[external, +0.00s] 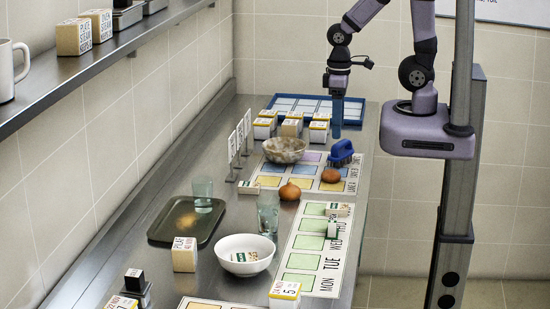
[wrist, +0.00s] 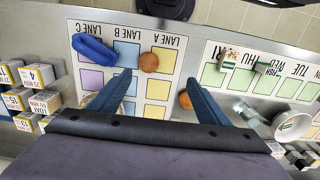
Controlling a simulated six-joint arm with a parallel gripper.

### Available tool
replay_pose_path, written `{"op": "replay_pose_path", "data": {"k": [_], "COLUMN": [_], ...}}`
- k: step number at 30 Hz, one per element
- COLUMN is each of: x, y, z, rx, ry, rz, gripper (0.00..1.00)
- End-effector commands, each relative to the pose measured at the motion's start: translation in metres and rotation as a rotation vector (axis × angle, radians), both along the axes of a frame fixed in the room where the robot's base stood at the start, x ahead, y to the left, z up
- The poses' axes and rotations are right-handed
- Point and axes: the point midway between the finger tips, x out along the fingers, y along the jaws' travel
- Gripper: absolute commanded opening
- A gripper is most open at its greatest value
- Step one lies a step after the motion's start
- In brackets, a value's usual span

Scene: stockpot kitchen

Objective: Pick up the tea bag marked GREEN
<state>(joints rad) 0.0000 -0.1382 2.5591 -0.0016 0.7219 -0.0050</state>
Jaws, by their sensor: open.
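Small white packets with green print, which look like tea bags, lie in several places; their words are too small to read. Two are on the weekday mat, one flat packet (external: 338,209) and one nearer the camera (external: 332,229); they also show in the wrist view as a left packet (wrist: 229,59) and a right packet (wrist: 262,67). Another green-printed packet (external: 243,257) is in the white bowl (external: 233,268). A packet (external: 248,187) lies by the lane mat. My gripper (external: 337,134) is open and empty above the lane mat's far end; its blue fingers (wrist: 159,79) are spread.
Glasses (external: 268,214) (external: 202,190) and a dark tray (external: 164,234) stand left of the weekday mat (external: 303,260). Boxes stand by the blue rack (external: 356,103).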

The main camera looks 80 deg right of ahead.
Motion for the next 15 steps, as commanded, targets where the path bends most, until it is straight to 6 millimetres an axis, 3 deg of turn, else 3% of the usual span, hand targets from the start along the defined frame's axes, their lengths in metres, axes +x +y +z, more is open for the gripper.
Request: {"op": "replay_pose_path", "data": {"k": [5,11,15], "x": [0.002,0.002,-0.026], "y": [0.000,0.000,0.008], "z": [0.015,0.051,0.021], "rx": [0.000,0.000,0.104], "ry": [-0.007,-0.010,0.131], "rz": [0.000,0.000,-0.260], "gripper": [0.70,0.70,0.70]}}
